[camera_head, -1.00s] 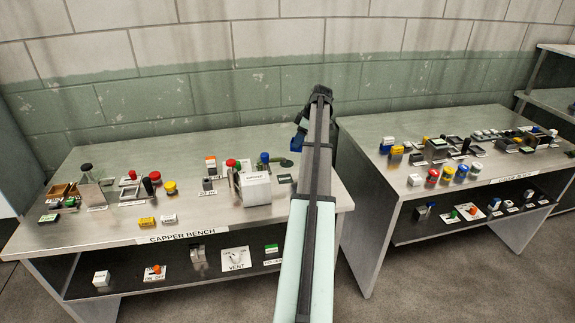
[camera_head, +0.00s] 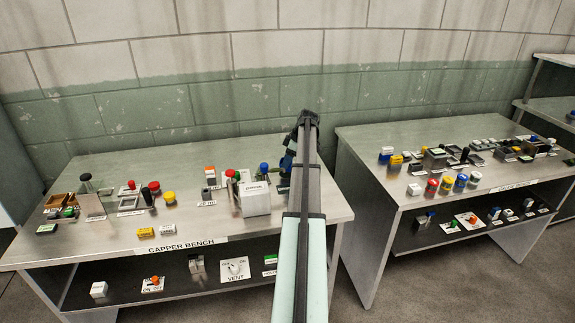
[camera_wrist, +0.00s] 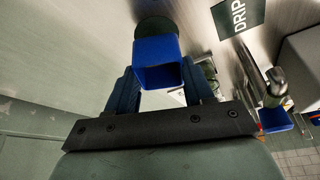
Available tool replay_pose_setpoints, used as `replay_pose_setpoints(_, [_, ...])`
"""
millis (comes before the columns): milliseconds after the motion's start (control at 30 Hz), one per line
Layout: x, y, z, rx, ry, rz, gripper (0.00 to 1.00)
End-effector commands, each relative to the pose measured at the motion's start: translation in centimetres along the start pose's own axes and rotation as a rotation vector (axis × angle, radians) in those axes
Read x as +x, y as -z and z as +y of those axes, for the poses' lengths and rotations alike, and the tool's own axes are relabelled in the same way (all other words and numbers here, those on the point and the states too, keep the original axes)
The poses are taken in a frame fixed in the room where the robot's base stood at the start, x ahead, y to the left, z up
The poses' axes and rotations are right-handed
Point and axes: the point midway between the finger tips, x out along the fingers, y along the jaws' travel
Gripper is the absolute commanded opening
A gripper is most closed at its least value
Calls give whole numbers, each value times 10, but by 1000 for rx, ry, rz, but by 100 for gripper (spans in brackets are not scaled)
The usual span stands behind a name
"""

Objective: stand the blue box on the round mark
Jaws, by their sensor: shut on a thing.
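The blue box (camera_wrist: 157,50) is between the fingers of my gripper (camera_wrist: 158,78) in the wrist view. My gripper is shut on it. The box's near face looks hollow. A dark round mark (camera_wrist: 156,25) lies just beyond the box on the metal bench top, partly covered by it in this view. I cannot tell whether the box touches the surface. In the head view my arm hides the mark, and only a little blue at the gripper shows beside the arm, at the right end of the capper bench (camera_head: 120,235).
In the head view a white housing (camera_head: 256,201) and a blue knob (camera_head: 263,168) stand left of my arm.

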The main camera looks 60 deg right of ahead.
Motion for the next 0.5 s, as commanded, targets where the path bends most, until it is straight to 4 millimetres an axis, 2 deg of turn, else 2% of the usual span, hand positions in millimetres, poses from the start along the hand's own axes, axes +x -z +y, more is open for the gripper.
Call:
replay_pose_setpoints(167, [20,-8,0,1,1,0,18])
replay_pose_setpoints(500, [22,-9,0,0,0,0,18])
